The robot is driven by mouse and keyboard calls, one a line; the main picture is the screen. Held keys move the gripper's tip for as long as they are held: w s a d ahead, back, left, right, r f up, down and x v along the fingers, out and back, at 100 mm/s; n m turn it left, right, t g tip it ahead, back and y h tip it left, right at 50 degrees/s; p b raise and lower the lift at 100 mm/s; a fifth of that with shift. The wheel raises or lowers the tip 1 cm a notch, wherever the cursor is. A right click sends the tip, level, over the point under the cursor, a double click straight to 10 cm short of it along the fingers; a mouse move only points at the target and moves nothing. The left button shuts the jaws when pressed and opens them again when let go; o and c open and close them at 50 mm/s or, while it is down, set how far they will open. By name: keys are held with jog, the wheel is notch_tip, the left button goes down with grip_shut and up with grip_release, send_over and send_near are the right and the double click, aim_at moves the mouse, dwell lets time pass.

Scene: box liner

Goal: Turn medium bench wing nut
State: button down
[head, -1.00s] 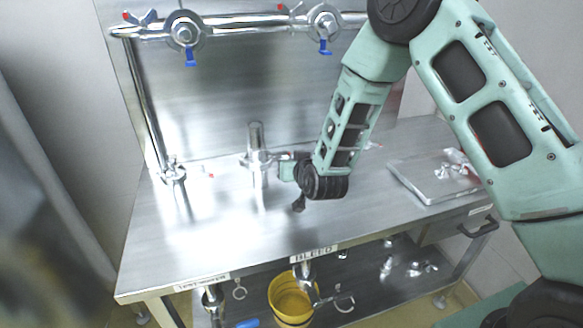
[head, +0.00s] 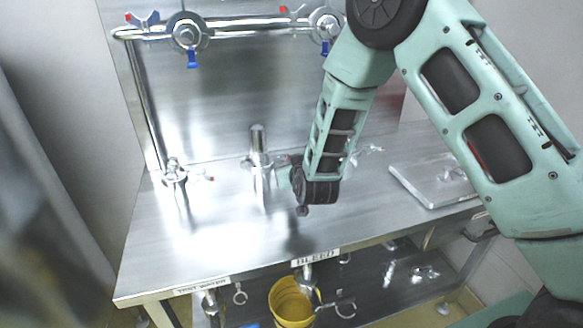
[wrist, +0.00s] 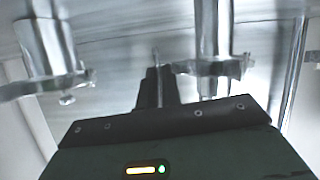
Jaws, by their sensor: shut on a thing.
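A medium-height steel pipe stub (head: 258,145) stands upright on the bench, with a clamp (head: 250,163) around it. In the wrist view a clamp (wrist: 212,68) sits around an upright pipe just right of my dark fingers. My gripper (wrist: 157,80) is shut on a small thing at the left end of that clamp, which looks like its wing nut. The nut itself is mostly hidden and blurred. In the head view my gripper (head: 287,177) is right beside the medium stub, partly hidden by my wrist.
A left pipe with a clamp (head: 174,173) and red-tipped nut stands on the bench. Another clamp (wrist: 45,84) shows at left in the wrist view. A flat metal tray (head: 432,182) lies at right. A yellow bucket (head: 292,305) is below. The bench front (head: 220,235) is clear.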

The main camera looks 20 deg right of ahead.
jog(key=c, duration=1.6)
grip_release()
jog(key=p+v, duration=1)
jog(key=v, duration=0.7)
jog(key=shift+a+r, duration=0.1)
jog(key=shift+r, duration=0.1)
jog(key=shift+s+f, duration=0.1)
jog(key=shift+s, duration=0.05)
